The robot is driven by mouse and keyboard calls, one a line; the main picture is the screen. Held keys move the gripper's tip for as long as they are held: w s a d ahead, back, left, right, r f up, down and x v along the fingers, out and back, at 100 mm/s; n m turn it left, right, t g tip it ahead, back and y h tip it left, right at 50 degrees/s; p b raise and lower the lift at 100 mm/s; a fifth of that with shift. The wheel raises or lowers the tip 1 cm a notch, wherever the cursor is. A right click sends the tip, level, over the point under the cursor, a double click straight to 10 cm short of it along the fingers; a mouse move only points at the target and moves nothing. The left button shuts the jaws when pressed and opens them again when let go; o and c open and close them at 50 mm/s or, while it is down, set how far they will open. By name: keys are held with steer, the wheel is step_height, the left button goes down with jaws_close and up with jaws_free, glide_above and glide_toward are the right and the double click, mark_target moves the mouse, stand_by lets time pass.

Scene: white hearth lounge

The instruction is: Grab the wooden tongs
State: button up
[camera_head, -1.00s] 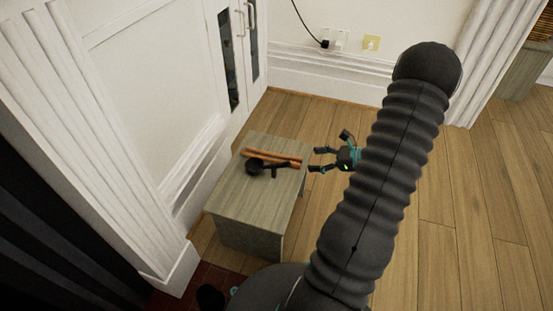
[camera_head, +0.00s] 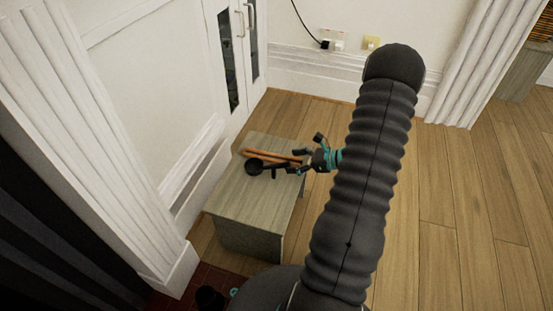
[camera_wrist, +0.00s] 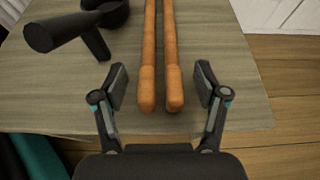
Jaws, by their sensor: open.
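The wooden tongs (camera_head: 262,154) lie on top of a small grey wooden table (camera_head: 240,200), near its far end. In the wrist view the tongs (camera_wrist: 147,70) are two orange-brown rods side by side, their rounded ends toward me. My gripper (camera_head: 302,160) is at the table's right edge in the head view. In the wrist view my gripper (camera_wrist: 160,88) is open, with one finger on each side of the rod ends and gaps between. I cannot tell its exact height above the table. The tongs' far ends are out of the wrist view.
A black pan-like object with a handle (camera_head: 254,167) lies close beside the tongs; in the wrist view it (camera_wrist: 70,30) is left of them. A white cabinet (camera_head: 235,60) and wall stand behind the table. Wooden floor (camera_head: 450,200) is free to the right.

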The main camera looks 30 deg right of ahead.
steer(key=c, duration=1.3)
